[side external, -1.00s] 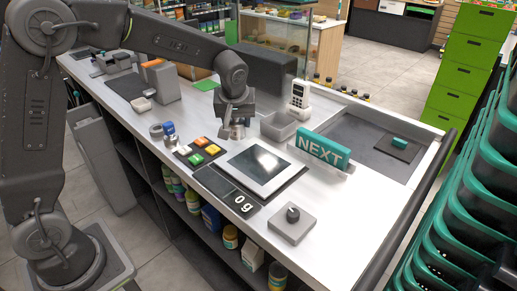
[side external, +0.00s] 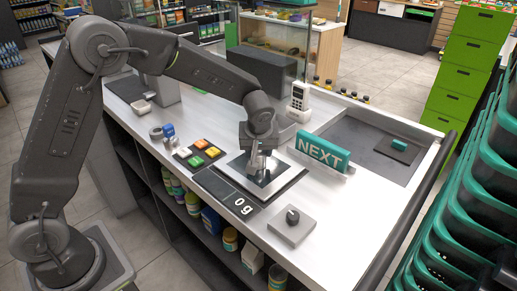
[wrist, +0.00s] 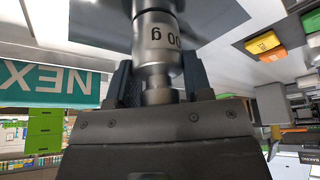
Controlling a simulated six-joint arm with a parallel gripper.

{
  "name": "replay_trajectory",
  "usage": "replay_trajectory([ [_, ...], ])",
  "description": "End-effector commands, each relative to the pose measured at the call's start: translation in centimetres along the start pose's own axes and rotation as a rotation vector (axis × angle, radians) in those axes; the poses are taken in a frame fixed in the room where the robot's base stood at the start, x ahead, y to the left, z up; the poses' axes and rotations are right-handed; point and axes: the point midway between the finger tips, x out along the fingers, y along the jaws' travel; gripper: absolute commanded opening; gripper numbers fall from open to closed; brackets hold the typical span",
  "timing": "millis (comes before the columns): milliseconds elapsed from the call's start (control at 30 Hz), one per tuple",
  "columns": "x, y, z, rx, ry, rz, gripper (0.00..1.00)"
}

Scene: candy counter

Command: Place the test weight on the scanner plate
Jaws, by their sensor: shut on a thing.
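The test weight (wrist: 157,38) is a shiny metal cylinder with black lettering ending in "00 g", partly cut off, in the wrist view. My gripper (wrist: 158,82) is shut on its narrower neck, one finger on each side. In the side view the weight (side external: 257,163) hangs below my gripper (side external: 259,152), over the scanner plate (side external: 287,174). The plate is a silver frame around dark glass, partly hidden by my arm. Whether the weight touches the glass is hard to tell. The display (side external: 240,205) in front of the plate reads 0 g.
A teal NEXT sign (side external: 322,152) stands right of the plate. Colored buttons (side external: 200,152) lie to its left. A grey box with a knob (side external: 292,225) sits at the front right. A handheld terminal (side external: 299,100) stands behind.

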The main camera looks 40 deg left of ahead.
Motion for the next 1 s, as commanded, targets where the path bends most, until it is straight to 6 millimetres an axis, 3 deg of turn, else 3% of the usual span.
replay_trajectory([
  [167, 0.2, 0.0, 0.0, -0.001, 0.001, 0.001, 0.05],
  [200, 0.3, 0.0, 0.1, 0.0, -0.001, -0.001, 0.48],
  [433, 0.3, 0.0, 0.1, 0.0, -0.001, -0.001, 0.7],
  [767, -0.1, 0.0, -0.1, -0.001, 0.001, 0.001, 0.71],
  [1000, -4.0, 0.1, -0.1, 0.0, 0.003, 0.004, 0.71],
])
